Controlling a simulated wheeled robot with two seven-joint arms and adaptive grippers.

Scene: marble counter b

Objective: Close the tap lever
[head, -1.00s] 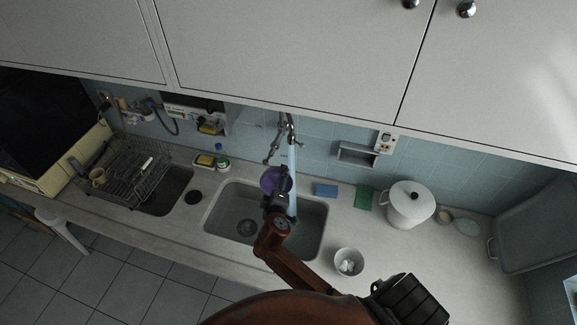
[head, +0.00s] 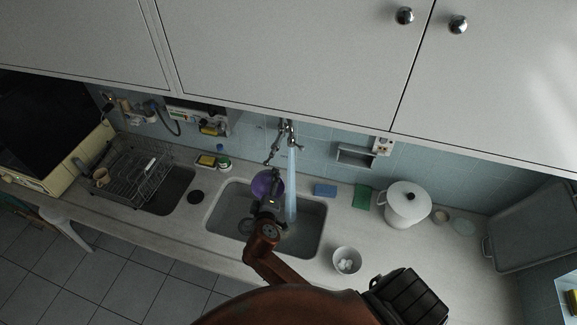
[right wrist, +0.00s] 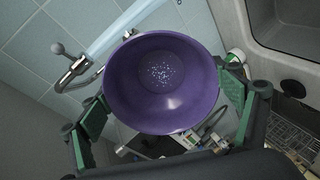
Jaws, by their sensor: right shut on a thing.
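The chrome tap (head: 285,132) is on the tiled wall above the sink, and a pale blue stream of water (head: 291,185) runs down from it. A chrome arm with a knob (right wrist: 66,60), which looks like the tap lever, is at upper left in the right wrist view. My right gripper (head: 269,192) is over the sink, below and left of the tap, shut on a purple bowl (right wrist: 162,85). The green finger pads are on both sides of the bowl. In the head view the stream falls just right of the bowl. My left gripper is not in view.
The sink (head: 313,235) lies below. A blue sponge (head: 325,190), a green pad (head: 361,197), a white pot (head: 408,205) and a small bowl (head: 346,261) are to the right. A dish rack (head: 135,170) stands left. Cabinets (head: 300,60) hang above.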

